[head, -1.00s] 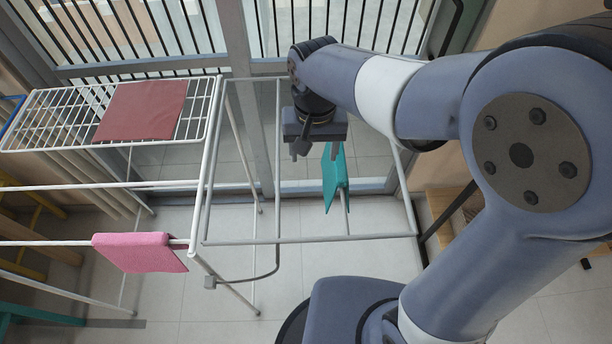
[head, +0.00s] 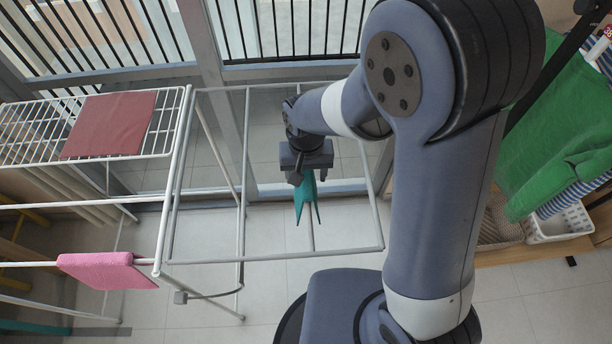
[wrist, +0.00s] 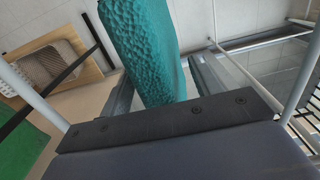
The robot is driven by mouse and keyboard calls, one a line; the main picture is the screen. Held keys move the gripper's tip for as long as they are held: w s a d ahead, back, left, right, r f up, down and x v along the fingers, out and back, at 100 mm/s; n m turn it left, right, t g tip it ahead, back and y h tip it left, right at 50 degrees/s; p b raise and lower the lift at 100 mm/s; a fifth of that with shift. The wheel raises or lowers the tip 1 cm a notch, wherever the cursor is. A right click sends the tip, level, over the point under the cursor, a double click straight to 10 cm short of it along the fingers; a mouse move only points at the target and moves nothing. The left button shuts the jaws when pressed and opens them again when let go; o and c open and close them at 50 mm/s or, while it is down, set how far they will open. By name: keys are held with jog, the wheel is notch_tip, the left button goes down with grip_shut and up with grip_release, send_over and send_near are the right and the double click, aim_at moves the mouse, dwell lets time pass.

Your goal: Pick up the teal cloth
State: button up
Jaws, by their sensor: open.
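The teal cloth (head: 306,203) hangs over a thin white rod of the drying rack (head: 262,259) and shows as a narrow, folded drape in the head view. My gripper (head: 308,178) is directly above it, with its fingers pointing down at the cloth's top. In the wrist view the teal cloth (wrist: 145,45), with a bumpy surface, lies between the two spread fingers (wrist: 162,88). The jaws are open. The gripper hides the cloth's upper end in the head view.
A dark red cloth (head: 110,124) lies on the rack's wire shelf at left. A pink cloth (head: 108,270) hangs on a bar below it. Rack bars surround the gripper.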

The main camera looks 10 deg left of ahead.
jog(key=shift+f, duration=0.1)
jog(key=c, duration=1.1)
